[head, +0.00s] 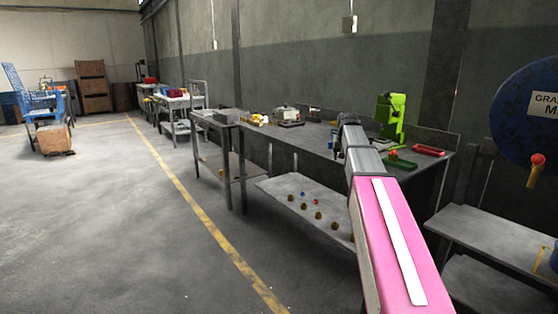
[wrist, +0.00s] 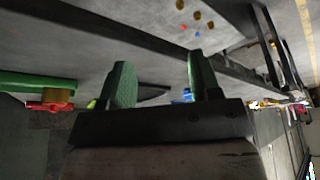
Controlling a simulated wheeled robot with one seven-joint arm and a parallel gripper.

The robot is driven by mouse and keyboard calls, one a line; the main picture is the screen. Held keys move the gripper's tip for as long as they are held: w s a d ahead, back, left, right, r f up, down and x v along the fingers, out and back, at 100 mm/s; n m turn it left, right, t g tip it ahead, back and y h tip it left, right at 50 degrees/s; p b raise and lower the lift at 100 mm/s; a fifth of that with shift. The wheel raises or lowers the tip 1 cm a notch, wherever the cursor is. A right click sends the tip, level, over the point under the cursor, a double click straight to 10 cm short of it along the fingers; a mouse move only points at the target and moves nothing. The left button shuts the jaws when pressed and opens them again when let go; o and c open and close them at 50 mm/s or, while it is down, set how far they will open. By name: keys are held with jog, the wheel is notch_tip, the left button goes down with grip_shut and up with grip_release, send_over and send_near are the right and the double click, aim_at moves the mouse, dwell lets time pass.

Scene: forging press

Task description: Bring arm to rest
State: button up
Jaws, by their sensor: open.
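My arm, with a pink link carrying a white stripe, reaches forward over the grey workbench (head: 300,136) in the head view. My gripper (head: 347,120) is at its far end, above or near the bench; the exact height cannot be told. In the wrist view, my gripper (wrist: 158,82) has its two green-padded fingers spread apart.
The lower shelf (head: 285,188) holds several small round parts. A grey side table (head: 490,235) stands at the right.

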jog(key=s+a+f+g, duration=0.1)
jog(key=s+a+f, duration=0.2)
jog(key=s+f, duration=0.7)
jog(key=s+a+f+n+g, duration=0.1)
jog(key=s+a+f+g, duration=0.1)
jog(key=s+f, duration=0.9)
jog(key=s+a+f+g, duration=0.1)
jog(key=s+a+f, duration=0.2)
jog(key=s+f, duration=0.8)
notch_tip(320, 180, down, 3)
jog(key=shift+a+n+y, duration=0.3)
jog(key=shift+n, duration=0.1)
